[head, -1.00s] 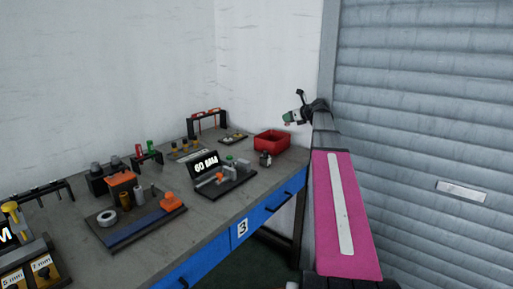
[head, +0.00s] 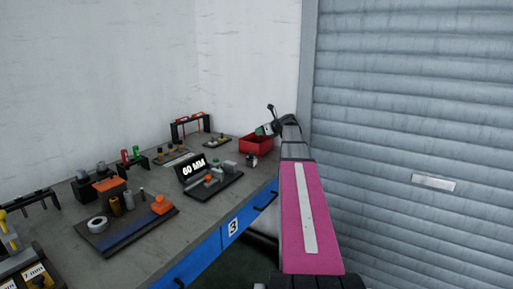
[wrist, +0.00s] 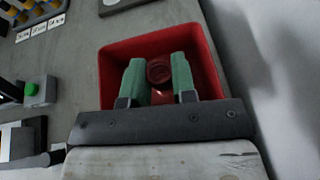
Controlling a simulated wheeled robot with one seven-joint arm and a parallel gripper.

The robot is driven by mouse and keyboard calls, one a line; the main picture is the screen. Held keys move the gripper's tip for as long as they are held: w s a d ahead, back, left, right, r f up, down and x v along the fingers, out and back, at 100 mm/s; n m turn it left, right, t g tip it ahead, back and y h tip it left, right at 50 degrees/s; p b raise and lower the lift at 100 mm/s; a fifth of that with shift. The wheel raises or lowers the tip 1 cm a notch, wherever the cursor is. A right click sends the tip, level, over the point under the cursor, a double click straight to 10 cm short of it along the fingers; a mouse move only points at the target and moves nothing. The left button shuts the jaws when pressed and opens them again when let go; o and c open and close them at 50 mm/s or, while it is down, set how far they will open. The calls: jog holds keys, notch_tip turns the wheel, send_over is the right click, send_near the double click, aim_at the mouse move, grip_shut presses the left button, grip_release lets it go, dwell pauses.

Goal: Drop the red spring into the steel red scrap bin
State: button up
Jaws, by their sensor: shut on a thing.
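The red scrap bin (head: 257,146) stands at the far right end of the workbench. It fills the middle of the wrist view as an open red box (wrist: 109,60). My gripper (wrist: 158,66) has green fingers and lies over the bin's opening in the wrist view. It is shut on the red spring (wrist: 159,72), which shows as a round red end between the fingertips. The spring's lower part is partly hidden. In the head view my gripper (head: 266,131) is at the bin, and the spring cannot be made out there.
A fixture with a "60 MM" display (head: 193,167) stands left of the bin. A small grey and black object (head: 252,160) is just in front of the bin. A red-topped rack (head: 190,125) stands behind. The wall is close on the right.

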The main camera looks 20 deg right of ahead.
jog(key=shift+f, duration=0.3)
jog(key=o, duration=1)
jog(key=shift+s, duration=0.1)
jog(key=v, duration=1)
jog(key=shift+s, duration=0.25)
jog(key=shift+d+r, duration=0.15)
